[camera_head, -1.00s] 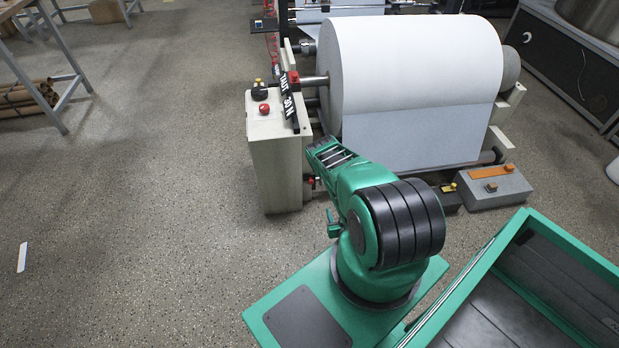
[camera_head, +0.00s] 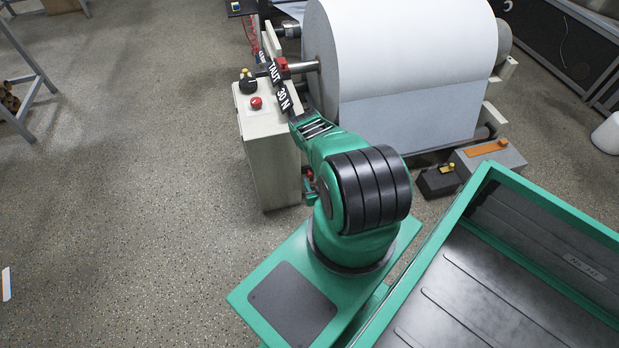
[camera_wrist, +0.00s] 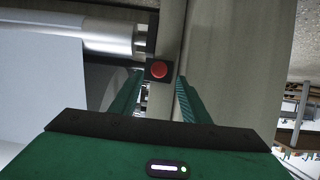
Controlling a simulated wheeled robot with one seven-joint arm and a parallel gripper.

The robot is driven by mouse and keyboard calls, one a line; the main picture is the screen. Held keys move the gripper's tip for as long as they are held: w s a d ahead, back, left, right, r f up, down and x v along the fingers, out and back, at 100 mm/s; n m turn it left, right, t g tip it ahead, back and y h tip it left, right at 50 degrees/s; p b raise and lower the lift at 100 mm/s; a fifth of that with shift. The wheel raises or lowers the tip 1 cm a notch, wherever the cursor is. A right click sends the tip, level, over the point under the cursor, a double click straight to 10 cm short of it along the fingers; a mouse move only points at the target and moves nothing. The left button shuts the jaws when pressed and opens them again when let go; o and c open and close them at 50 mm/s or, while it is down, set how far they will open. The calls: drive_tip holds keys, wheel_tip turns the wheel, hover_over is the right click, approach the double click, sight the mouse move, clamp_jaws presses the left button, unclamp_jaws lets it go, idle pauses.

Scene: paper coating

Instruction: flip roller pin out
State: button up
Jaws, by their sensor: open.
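In the wrist view, a round red knob (camera_wrist: 159,69) on a small black block is framed between the two green fingers of my gripper (camera_wrist: 159,80). The fingers stand apart on its left and right; I cannot tell how far their tips are from it. I take this knob for the roller pin. In the head view, a small red piece (camera_head: 309,174) shows low at the machine's side, beside my arm, and may be the same part. My gripper is mostly hidden there behind my arm.
The coating machine carries a large white paper roll (camera_head: 400,60). A grey box (camera_head: 488,158) sits at the right.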

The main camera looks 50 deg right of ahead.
sight(310, 176)
drive_tip(key=shift+x, duration=2.55)
drive_tip(key=shift+d, duration=0.1)
